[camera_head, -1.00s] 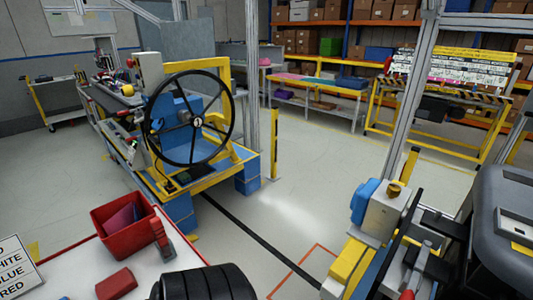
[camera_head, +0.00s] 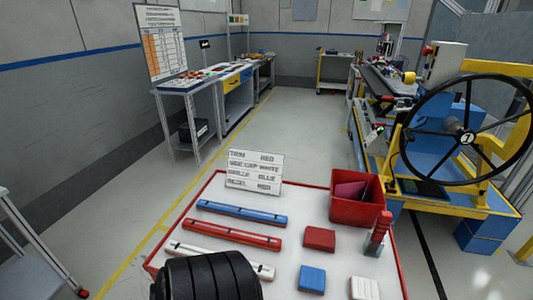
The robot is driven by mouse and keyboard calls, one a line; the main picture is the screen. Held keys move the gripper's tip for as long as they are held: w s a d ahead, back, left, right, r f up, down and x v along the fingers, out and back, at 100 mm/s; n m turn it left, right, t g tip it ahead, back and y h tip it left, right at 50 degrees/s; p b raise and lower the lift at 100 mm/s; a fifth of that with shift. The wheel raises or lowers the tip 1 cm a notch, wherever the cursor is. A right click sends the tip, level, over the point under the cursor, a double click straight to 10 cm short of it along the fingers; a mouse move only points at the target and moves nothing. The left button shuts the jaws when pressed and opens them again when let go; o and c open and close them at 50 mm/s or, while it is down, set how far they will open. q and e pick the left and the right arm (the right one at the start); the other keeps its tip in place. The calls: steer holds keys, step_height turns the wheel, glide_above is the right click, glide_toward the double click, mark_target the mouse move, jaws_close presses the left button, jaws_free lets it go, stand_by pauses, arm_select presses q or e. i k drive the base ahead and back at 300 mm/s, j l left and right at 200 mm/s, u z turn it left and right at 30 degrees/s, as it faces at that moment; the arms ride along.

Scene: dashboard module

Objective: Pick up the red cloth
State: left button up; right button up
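A small flat red pad (camera_head: 319,238), which looks like the folded red cloth, lies on the white top of a red-edged table (camera_head: 222,202). A blue pad (camera_head: 312,279) and a white pad (camera_head: 364,288) of similar shape lie nearer. A dark red or purple piece, perhaps fabric (camera_head: 350,191), sits inside a red bin (camera_head: 357,210) at the table's back right corner. Neither of my grippers shows in the head view. A black ribbed part at the bottom edge seems to be mine.
Blue (camera_head: 242,213), red (camera_head: 232,234) and white (camera_head: 222,260) bars lie on the left half of the table. A text sign (camera_head: 255,172) stands at the back edge. A steering wheel rig (camera_head: 468,130) is at right.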

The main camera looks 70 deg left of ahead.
mark_target(319, 239)
steer(key=u, duration=1.5)
